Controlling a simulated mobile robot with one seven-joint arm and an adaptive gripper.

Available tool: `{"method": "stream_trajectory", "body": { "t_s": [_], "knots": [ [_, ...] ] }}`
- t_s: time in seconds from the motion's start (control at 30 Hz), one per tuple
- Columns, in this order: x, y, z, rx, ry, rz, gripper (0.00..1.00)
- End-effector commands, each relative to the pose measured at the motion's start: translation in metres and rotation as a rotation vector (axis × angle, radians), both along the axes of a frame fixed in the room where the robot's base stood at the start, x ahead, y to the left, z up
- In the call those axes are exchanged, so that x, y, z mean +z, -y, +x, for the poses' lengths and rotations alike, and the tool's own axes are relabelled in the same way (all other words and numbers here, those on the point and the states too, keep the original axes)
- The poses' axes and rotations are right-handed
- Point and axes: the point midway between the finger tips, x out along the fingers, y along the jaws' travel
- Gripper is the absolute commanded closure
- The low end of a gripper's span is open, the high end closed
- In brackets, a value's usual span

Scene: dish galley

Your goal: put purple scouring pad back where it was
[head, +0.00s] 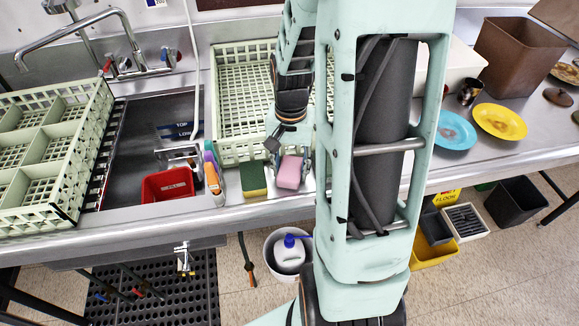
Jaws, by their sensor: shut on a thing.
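The scouring pad (289,173) is a pinkish-purple block at the front of the steel counter, right of a yellow sponge with a green side. My gripper (288,158) points down at it from above, with its fingers at the pad's far end, and is shut on it. The pad is at or just above the counter surface; I cannot tell whether it touches. My arm hides part of the counter to the right of the pad.
The yellow-green sponge (254,180) lies close on the left, with bottles (212,174) beyond it. A pale green dish rack (238,98) stands behind. A red container (168,186) sits in the sink (130,150). Blue and yellow plates (500,121) lie far right.

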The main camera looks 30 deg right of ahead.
Motion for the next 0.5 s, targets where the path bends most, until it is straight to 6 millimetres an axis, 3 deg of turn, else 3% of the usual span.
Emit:
{"method": "stream_trajectory", "body": {
  "t_s": [0.37, 0.4, 0.5],
  "knots": [
    [-0.0051, 0.0001, 0.0004, 0.0, 0.002, 0.0, 0.87],
    [-0.0044, 0.0001, 0.0006, 0.0, 0.002, 0.0, 0.58],
    [-0.0038, 0.0001, 0.0005, 0.0, 0.002, 0.0, 0.47]
  ]
}}
